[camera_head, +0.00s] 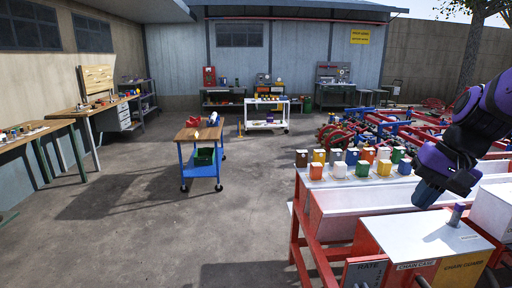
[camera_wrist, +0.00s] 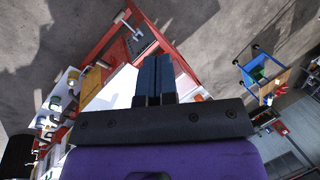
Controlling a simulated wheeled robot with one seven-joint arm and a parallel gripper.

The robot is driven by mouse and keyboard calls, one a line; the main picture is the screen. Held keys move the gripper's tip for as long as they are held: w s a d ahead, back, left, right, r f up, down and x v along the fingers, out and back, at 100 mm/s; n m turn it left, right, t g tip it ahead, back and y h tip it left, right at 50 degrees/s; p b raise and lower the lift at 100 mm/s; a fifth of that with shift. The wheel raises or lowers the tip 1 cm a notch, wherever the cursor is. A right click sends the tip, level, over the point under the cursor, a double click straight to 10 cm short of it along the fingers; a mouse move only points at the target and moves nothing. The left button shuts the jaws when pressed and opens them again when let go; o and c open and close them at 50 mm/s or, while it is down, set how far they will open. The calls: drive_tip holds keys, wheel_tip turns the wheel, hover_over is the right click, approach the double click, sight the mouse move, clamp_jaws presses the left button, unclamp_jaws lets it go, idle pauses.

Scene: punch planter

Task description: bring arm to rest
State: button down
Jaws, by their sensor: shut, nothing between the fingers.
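My gripper (camera_head: 425,196) hangs from my purple arm at the right of the head view. It points down and to the left, in front of the white troughs of the red-framed planter machine (camera_head: 314,228). In the wrist view my gripper (camera_wrist: 154,62) shows its two dark fingers side by side, pressed together and empty. The white top of the chain case (camera_head: 424,234) is below and near it in the head view. I cannot tell the exact height of the gripper above the machine.
Several coloured containers (camera_head: 341,169) stand in rows along the machine. A blue cart (camera_head: 201,165) with a wooden top stands mid-floor. Workbenches (camera_head: 96,107) line the left wall. A white cart (camera_head: 266,115) stands at the back. The concrete floor left of the machine is open.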

drive_tip(key=s+a+r+n+t+h, duration=0.1)
drive_tip(key=s+r+n+t+h, duration=0.2)
drive_tip(key=s, duration=0.9)
drive_tip(key=shift+s+a+r+n+t+h, duration=0.3)
drive_tip(key=shift+r+n+t, duration=0.35)
drive_tip(key=shift+r, duration=1)
drive_tip(key=shift+w+g, duration=0.1)
drive_tip(key=shift+g, duration=0.15)
